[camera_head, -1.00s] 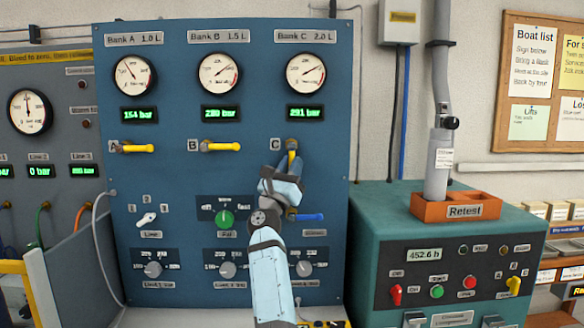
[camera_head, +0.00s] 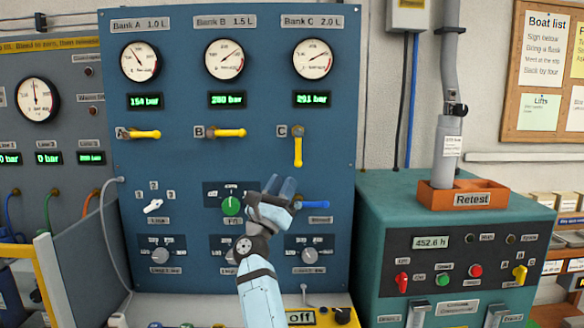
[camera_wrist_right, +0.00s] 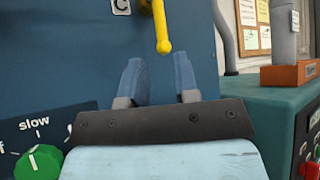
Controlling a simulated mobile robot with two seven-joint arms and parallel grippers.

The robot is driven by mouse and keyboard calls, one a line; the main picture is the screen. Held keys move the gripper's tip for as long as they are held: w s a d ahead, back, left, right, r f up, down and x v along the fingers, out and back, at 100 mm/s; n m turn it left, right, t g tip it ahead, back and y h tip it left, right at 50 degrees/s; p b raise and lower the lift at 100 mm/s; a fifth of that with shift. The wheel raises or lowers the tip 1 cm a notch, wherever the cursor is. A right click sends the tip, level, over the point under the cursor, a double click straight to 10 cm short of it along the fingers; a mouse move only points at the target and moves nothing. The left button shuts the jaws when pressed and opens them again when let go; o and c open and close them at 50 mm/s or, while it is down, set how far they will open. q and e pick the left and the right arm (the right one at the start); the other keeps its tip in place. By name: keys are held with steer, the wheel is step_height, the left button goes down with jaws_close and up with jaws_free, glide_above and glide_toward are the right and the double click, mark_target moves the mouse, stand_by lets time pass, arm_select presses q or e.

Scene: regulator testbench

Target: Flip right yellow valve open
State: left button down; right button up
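The right yellow valve (camera_head: 298,148), beside the label C, hangs with its handle pointing straight down on the blue panel. Its rounded lower end also shows in the right wrist view (camera_wrist_right: 161,28), beyond my fingertips. My right gripper (camera_head: 279,186) is below and left of the handle, apart from it. Its two fingers stand apart with nothing between them, as the right wrist view (camera_wrist_right: 158,62) shows. My left gripper is not in view.
The yellow valves A (camera_head: 143,134) and B (camera_head: 226,132) have horizontal handles. A teal cabinet (camera_head: 400,195) stands at right.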

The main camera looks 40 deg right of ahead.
steer(key=v, duration=0.4)
stand_by(0.5)
steer(key=shift+a+f, duration=0.1)
steer(key=shift+a, duration=0.05)
